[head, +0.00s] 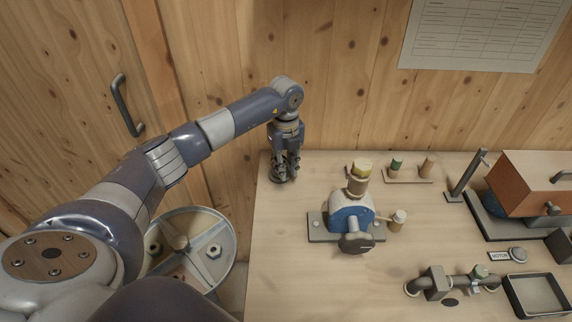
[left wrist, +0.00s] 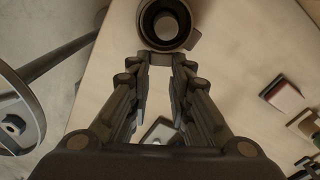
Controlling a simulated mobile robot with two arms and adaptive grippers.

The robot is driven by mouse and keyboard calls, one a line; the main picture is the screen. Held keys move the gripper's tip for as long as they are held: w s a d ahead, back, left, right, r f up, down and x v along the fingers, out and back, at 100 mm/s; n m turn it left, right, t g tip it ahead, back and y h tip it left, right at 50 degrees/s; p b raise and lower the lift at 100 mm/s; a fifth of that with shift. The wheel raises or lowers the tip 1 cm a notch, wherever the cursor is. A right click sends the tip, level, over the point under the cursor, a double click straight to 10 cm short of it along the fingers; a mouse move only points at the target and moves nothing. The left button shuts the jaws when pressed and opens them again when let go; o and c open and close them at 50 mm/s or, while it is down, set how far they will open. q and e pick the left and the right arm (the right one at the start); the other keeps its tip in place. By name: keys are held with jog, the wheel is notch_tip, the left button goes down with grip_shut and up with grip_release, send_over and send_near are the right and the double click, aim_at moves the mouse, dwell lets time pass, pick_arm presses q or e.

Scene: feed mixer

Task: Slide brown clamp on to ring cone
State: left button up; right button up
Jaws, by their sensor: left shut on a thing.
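My left gripper (head: 284,178) points down over the back left corner of the table; in the left wrist view its fingertips (left wrist: 160,58) are close together at the near edge of a dark brown ring (left wrist: 147,32). This ring seems to be the brown clamp, with a small lug on its right. The gripper is shut on it. A pale round top (left wrist: 166,27) shows inside the ring and may be the ring cone. I cannot tell whether the ring is around it or above it. In the head view the fingers hide most of both. My right gripper is not in view.
A blue-bodied machine (head: 349,220) with a dark knob stands right of my gripper. Behind it is a board (head: 408,175) with green and tan pegs. A copper-coloured box (head: 530,185), pipe fittings (head: 440,285) and a tray (head: 535,295) are farther right. A round drum (head: 225,240) stands left of the table.

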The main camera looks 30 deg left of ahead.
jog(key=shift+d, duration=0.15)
pick_arm(q)
jog(key=o, duration=1)
jog(key=shift+c, duration=0.2)
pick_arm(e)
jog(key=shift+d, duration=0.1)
